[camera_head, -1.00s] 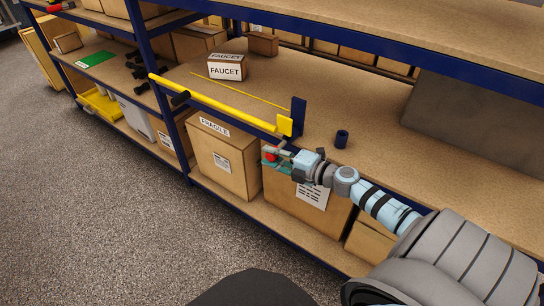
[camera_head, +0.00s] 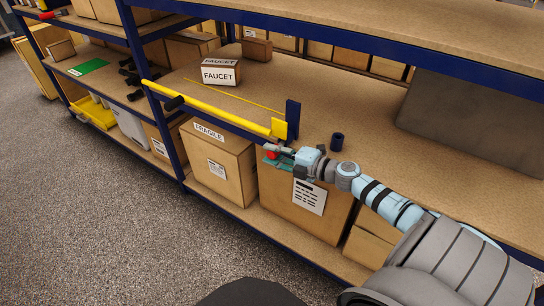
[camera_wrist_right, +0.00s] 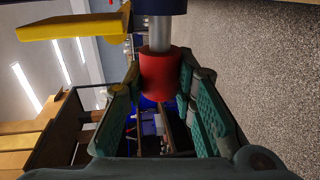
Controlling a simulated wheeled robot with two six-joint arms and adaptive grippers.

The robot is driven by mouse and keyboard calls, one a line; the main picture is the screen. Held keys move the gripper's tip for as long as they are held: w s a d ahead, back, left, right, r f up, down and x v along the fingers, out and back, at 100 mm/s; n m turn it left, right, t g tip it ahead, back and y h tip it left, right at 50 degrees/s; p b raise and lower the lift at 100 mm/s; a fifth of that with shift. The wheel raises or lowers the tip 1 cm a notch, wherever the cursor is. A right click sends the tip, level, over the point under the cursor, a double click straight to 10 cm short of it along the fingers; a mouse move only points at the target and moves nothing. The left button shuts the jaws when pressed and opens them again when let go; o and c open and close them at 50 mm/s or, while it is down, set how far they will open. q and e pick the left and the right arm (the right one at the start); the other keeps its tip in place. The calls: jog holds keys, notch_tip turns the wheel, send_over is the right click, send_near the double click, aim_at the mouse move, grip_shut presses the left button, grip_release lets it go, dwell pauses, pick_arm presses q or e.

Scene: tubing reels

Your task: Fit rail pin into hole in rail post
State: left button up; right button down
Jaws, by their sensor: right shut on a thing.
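The rail pin (camera_wrist_right: 160,75) has a red grip and a bare grey metal shank. My right gripper (camera_head: 272,154) is shut on the red grip, just below the front edge of the shelf near the rail post. The dark blue rail post (camera_head: 293,116) stands upright at that edge, beside the yellow end plate of the rail. In the right wrist view, the shank points up at a dark blue part (camera_wrist_right: 160,6). The shank's far end is hidden there, so I cannot tell whether it is in the hole. The left gripper is not in view.
The yellow rail (camera_head: 215,106) runs along the shelf edge to the left upright. Cardboard boxes (camera_head: 219,165) fill the lower shelf. The shelf surface behind the post is clear.

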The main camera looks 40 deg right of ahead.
jog(key=shift+w+d+b, duration=0.2)
jog(key=shift+d+b, duration=0.25)
jog(key=shift+d, duration=0.2)
jog(key=shift+w+d+b, duration=0.2)
jog(key=shift+d+b, duration=0.2)
jog(key=shift+d, duration=0.25)
jog(key=c, duration=1.2)
grip_release()
jog(key=shift+c, duration=0.2)
jog(key=s+a+r+p, duration=0.1)
jog(key=s+a+p, duration=0.2)
jog(key=a+p, duration=0.65)
jog(key=s+a+r+m+y+p, duration=0.2)
jog(key=a+r+p, duration=0.1)
jog(key=r, duration=0.4)
jog(key=s+a+r+m+g+y+p, duration=0.1)
jog(key=s+a+r+m+y+p, duration=0.1)
jog(key=r, duration=0.5)
jog(key=s+a+r+m+g+y+p, duration=0.1)
jog(key=a+r+m+y+p, duration=0.1)
jog(key=r, duration=0.5)
jog(key=shift+s+a+r+m+p, duration=0.25)
jog(key=shift+s+a+m+p, duration=0.15)
jog(key=shift+a+m+p, duration=0.6)
jog(key=shift+a, duration=0.2)
